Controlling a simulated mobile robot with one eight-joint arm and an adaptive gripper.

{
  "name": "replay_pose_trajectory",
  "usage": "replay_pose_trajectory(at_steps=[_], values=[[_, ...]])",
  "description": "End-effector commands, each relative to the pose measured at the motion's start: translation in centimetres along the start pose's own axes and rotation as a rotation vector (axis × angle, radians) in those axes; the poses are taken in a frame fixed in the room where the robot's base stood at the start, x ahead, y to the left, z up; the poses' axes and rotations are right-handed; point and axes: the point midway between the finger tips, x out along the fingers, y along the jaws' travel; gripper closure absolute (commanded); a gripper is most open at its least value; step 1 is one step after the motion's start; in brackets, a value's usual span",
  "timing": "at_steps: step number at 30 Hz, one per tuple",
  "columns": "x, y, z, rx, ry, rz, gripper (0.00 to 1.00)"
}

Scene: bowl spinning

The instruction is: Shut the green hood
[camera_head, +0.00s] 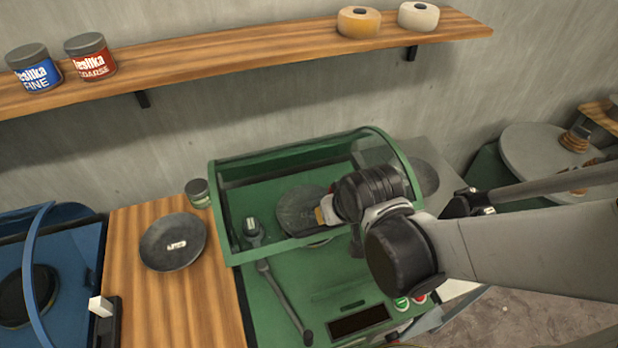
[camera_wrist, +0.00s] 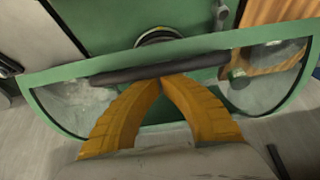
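The green hood (camera_head: 283,249) is a green frame with clear panels on a green machine. Its front edge runs across the machine above the bed, and I cannot tell how far open it is. In the wrist view the hood's green bar (camera_wrist: 60,79) crosses the picture with a dark handle (camera_wrist: 120,74) along it. My gripper (camera_wrist: 161,80) has two yellow fingers with tips together just below the handle; I cannot tell if they touch it. In the head view my gripper (camera_head: 325,212) is at the hood, and my arm hides its right part.
A grey disc (camera_head: 300,207) lies inside the machine. A lever (camera_head: 284,300) and buttons (camera_head: 402,302) are at its front. A dark plate (camera_head: 172,242) and a small jar (camera_head: 198,192) stand on the wooden bench (camera_head: 180,305) at left. A shelf (camera_head: 240,58) runs above.

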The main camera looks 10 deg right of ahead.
Motion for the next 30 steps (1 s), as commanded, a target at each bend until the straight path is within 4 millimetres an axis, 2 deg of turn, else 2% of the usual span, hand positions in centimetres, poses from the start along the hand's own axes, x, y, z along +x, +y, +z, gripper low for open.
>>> replay_pose_trajectory(at_steps=[4,13,24,30], values=[[0.3,0.0,1.5,0.000,0.000,0.000,1.00],[0.5,0.0,2.8,0.000,0.000,0.000,1.00],[1.4,0.0,6.0,0.000,0.000,0.000,1.00],[1.6,0.0,6.6,0.000,0.000,0.000,1.00]])
